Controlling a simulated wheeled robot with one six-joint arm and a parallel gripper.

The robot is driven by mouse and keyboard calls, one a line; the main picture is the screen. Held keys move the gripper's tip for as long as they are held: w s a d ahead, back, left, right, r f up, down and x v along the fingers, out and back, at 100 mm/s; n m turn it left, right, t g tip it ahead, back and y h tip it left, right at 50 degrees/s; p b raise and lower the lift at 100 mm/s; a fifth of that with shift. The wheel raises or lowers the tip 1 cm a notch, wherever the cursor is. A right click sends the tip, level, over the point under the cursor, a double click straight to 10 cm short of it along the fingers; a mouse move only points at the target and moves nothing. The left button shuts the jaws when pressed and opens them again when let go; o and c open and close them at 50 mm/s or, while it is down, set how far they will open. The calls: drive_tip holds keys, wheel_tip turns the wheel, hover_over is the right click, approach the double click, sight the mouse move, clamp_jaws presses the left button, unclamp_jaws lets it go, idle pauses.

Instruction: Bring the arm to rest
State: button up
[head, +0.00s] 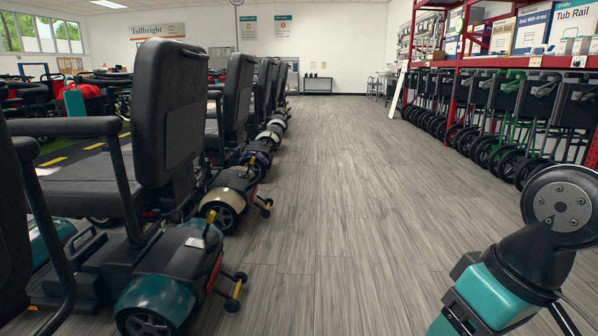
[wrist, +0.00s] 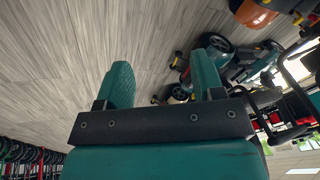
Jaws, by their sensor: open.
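My gripper (wrist: 164,85) shows in the wrist view, with two teal fingers standing apart and nothing between them. In the head view my arm, teal and black, is bent at the lower right over the floor. My gripper itself is out of the head view.
A row of mobility scooters (head: 170,115) lines the left side. A red rack (head: 462,62) with boxes stands on the right above several folded walkers (head: 500,110). The grey floor aisle (head: 325,190) between them is clear. In the wrist view, scooters (wrist: 215,60) lie beyond the right finger.

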drive_tip(key=s+a+r+n+g+p, duration=0.1)
drive_tip(key=s+a+r+p, duration=0.1)
drive_tip(key=r+p, duration=0.45)
drive_tip(key=s+a+r+n+p, duration=0.2)
drive_tip(key=s+r+p, duration=0.1)
drive_tip(key=r, duration=0.6)
wheel_tip(320, 180, up, 33)
drive_tip(key=p, duration=3.3)
drive_tip(key=shift+w+d+y, duration=0.2)
drive_tip(key=shift+d+y, duration=0.05)
drive_tip(key=shift+y, duration=0.15)
drive_tip(key=shift+f, duration=0.1)
drive_tip(key=shift+c, duration=0.3)
